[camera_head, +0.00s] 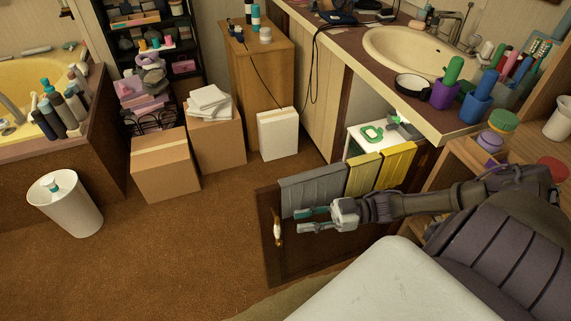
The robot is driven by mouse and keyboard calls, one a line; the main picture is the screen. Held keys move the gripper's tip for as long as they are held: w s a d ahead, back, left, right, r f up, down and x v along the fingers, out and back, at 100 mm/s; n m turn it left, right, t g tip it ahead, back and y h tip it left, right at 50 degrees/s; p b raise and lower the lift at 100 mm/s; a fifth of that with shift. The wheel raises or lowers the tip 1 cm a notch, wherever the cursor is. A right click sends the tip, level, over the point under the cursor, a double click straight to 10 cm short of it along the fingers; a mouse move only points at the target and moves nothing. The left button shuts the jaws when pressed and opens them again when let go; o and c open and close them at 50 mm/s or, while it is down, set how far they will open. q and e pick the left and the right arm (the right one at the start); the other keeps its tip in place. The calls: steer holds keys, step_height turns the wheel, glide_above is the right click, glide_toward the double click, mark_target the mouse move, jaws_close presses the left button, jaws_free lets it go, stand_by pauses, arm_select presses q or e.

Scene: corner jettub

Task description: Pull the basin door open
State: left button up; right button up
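The basin door (310,262) is a dark brown panel below the basin counter. It stands swung out from the cabinet, with the opening visible behind it. Its pale handle (278,231) is near the door's left edge. A grey towel (312,190) and yellow towels (380,170) hang over its top edge. My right gripper (301,220) is in front of the door, just right of the handle. Its two fingers are apart, with nothing seen between them, and the tips look clear of the handle. My arm hides part of the door. My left gripper is not in view.
The basin (405,50) is set in the counter (345,38), crowded with cups and bottles. A wooden shelf with jars is at right. Cardboard boxes (165,168), a white box (278,135) and a white bin (65,205) stand left. The brown carpet (190,255) between is clear.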

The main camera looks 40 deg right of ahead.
steer(key=v, duration=0.5)
stand_by(0.5)
